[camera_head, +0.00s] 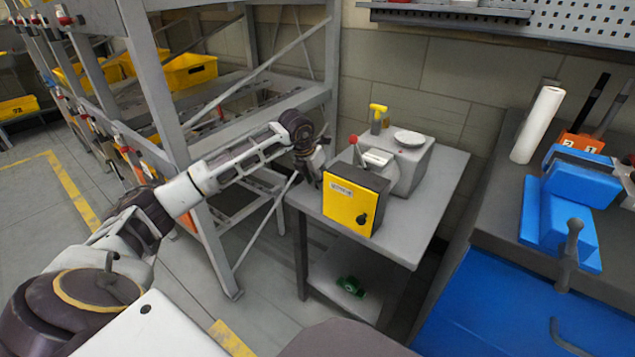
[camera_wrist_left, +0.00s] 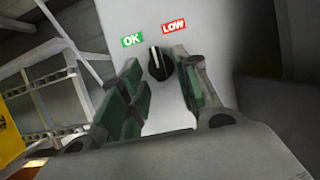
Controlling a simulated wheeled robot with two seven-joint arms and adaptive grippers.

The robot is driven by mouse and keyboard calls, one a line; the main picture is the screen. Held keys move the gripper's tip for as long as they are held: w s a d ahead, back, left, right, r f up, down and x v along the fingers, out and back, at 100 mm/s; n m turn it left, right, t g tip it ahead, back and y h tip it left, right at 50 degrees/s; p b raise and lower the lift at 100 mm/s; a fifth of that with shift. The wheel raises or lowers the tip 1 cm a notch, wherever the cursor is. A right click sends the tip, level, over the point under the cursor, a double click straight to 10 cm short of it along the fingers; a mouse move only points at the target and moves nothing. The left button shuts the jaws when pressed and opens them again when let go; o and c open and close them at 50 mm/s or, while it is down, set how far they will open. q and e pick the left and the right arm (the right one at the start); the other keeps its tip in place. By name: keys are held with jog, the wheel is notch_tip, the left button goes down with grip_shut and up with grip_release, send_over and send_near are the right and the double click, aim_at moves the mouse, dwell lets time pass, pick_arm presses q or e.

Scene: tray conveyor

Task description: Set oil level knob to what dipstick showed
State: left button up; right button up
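The black oil level knob (camera_wrist_left: 159,65) sits on a light grey panel in the left wrist view. Its white pointer line points up between the green OK label (camera_wrist_left: 132,40) and the red LOW label (camera_wrist_left: 173,27). My left gripper (camera_wrist_left: 158,72) is open, with its green-padded fingers on either side of the knob; I cannot tell whether they touch it. In the head view my left gripper (camera_head: 316,166) is at the left side of the grey machine (camera_head: 412,160), where the knob is hidden. A yellow-handled piece, possibly the dipstick (camera_head: 378,109), stands upright behind the machine. My right gripper is out of view.
The machine has a yellow front panel (camera_head: 345,203) with a black knob and a red-ball lever (camera_head: 354,140). It stands on a grey table (camera_head: 430,215). A metal rack (camera_head: 170,95) is close to the left. A bench with blue equipment (camera_head: 560,215) is at right.

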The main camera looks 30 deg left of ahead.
pick_arm(q)
jog(key=shift+w+f, duration=0.2)
jog(key=shift+f, duration=0.3)
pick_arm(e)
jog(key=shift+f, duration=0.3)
pick_arm(q)
jog(key=shift+c, duration=0.2)
grip_shut()
